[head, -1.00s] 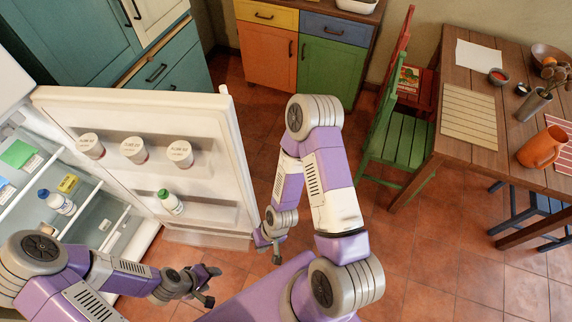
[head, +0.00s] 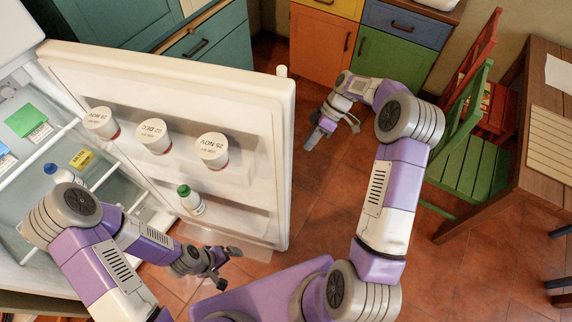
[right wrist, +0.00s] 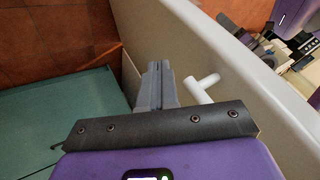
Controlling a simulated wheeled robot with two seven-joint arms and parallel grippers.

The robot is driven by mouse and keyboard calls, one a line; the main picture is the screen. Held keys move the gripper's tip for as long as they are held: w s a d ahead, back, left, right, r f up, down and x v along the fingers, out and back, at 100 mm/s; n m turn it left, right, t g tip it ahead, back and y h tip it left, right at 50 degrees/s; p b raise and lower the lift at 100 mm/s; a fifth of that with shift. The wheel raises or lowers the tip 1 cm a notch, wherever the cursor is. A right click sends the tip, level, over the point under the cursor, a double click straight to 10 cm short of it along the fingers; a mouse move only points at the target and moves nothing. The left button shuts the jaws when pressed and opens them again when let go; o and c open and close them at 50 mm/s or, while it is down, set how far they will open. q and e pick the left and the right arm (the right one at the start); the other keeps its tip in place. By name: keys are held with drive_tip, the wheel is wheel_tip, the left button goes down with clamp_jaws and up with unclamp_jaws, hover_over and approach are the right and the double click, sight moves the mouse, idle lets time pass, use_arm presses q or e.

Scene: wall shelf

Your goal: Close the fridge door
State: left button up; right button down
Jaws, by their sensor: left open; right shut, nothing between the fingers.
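The white fridge door (head: 250,125) stands open in the head view, its inner shelves facing me. My right gripper (head: 322,136) is shut and empty, out past the door's free edge on the right. In the right wrist view its fingertips (right wrist: 158,70) are beside the handle and door; I cannot tell if they touch. My left gripper (head: 228,262) is open and empty near the door's lower inner side.
Several white cups (head: 213,150) and a green-capped bottle (head: 190,200) stand on the door shelves. The fridge interior (head: 40,190) is at left. Teal drawers (head: 215,50) lie behind the door. A green chair (head: 470,150) and wooden table (head: 520,170) stand right. Floor between is clear.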

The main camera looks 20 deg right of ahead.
drive_tip(key=s+a+f+b, duration=0.2)
drive_tip(key=s+a+f, duration=0.3)
drive_tip(key=a+f, duration=0.2)
drive_tip(key=shift+s+a+f+b, duration=0.15)
drive_tip(key=shift+a+b, duration=0.25)
drive_tip(key=shift+a, duration=0.1)
